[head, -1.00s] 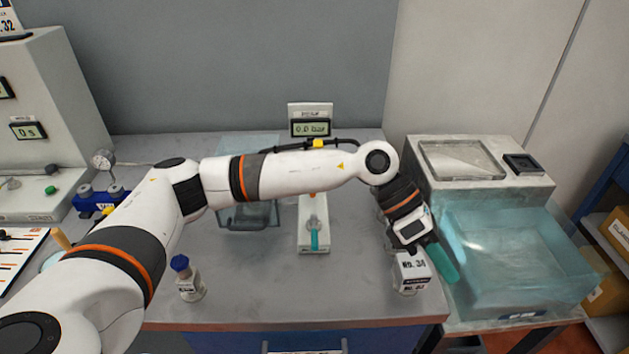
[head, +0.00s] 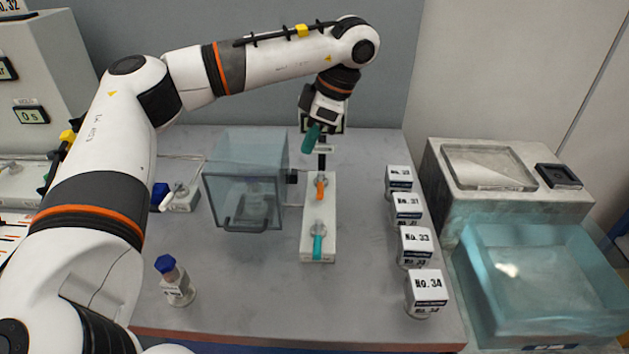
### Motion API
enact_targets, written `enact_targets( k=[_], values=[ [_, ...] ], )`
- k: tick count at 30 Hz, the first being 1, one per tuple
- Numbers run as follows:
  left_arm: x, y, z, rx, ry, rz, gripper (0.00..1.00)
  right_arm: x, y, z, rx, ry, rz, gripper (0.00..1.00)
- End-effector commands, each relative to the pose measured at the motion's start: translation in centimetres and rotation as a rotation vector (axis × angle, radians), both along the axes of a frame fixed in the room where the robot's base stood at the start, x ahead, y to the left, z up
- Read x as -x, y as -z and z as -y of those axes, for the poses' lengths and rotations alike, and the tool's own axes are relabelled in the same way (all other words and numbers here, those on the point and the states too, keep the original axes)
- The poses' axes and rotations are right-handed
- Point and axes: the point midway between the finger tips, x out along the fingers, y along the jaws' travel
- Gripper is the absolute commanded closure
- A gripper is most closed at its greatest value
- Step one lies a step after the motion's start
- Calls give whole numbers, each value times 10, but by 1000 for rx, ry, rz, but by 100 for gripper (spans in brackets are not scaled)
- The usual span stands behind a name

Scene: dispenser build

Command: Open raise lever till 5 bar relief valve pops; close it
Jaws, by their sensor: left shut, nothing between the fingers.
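A pale valve block (head: 317,216) stands upright-lengthwise on the grey bench near the middle. It carries an orange lever (head: 320,189) at its back half and a teal lever (head: 317,246) at its front end; no lever label is legible. My left gripper (head: 311,139), with teal fingers, is shut and empty above the far end of the block, apart from both levers. It hides most of the pressure display behind it. A clear box (head: 230,186) with a vessel inside stands left of the block. I cannot make out the relief valve. My right gripper is not in view.
Several white numbered containers, among them No. 34 (head: 427,289), line the bench's right side. A blue-capped bottle (head: 175,280) stands at front left. A teal clear tub (head: 540,285) is at the right. The bench front, between bottle and containers, is free.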

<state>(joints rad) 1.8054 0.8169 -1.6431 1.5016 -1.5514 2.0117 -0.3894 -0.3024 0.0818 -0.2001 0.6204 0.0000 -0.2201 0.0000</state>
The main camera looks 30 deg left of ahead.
Motion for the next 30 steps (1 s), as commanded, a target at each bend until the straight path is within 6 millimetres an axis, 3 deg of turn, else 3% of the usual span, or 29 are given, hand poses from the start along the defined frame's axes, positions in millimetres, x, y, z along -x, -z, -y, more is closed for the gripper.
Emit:
enact_targets(
  k=[7, 13, 20, 24, 30],
  values=[
    [3, 18, -4, 2, 0, -4, 100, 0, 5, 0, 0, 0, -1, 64],
    [11, 57, -16, 3, 0, -5, 100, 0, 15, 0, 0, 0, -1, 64],
    [19, 97, -31, 1, 0, -3, 100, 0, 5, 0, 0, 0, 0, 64],
    [6, 97, -8, 2, 4, 0, 100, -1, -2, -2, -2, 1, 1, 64],
    [-1, 101, 4, 3, 2, 0, 100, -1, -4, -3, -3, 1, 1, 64]
  ],
)
